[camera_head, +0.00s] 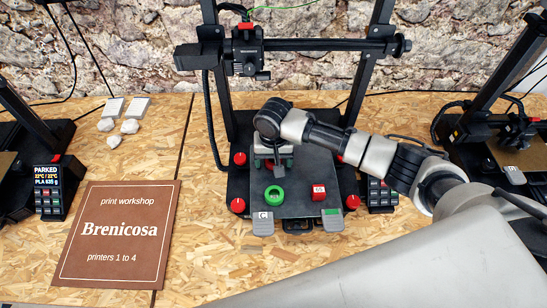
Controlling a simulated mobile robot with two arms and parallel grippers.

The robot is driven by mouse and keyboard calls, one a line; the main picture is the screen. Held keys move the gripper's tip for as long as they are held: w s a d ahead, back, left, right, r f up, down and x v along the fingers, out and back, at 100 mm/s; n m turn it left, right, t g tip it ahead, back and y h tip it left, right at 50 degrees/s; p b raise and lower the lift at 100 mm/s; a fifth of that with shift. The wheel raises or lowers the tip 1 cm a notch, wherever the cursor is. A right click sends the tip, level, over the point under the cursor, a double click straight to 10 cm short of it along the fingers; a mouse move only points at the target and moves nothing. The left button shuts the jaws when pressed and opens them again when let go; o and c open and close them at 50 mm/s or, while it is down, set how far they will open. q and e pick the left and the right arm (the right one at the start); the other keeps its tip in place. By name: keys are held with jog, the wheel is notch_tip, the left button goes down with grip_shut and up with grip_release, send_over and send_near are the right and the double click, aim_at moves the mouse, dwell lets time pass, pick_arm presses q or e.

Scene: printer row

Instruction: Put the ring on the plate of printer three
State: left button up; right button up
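A green ring (274,194) lies on the dark plate (296,208) of the middle printer, left of a small red block (318,191). I cannot tell from a visible number whether this is printer three. My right gripper (272,164) points down over the rear part of that plate, just behind the ring. The wrist partly hides the gripper. My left gripper is not in view.
The middle printer's frame (221,95) stands around the plate, with red knobs at the corners and grey clips (262,223) at its front. More printers stand at left and right. A brown sign (118,233) and pale lumps (130,126) lie on the left bench.

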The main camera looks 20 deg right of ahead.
notch_tip(320, 180, up, 12)
jog(key=shift+r+b, duration=0.15)
jog(key=shift+b, duration=0.2)
dwell(0.4)
jog(key=shift+s, duration=0.1)
dwell(0.4)
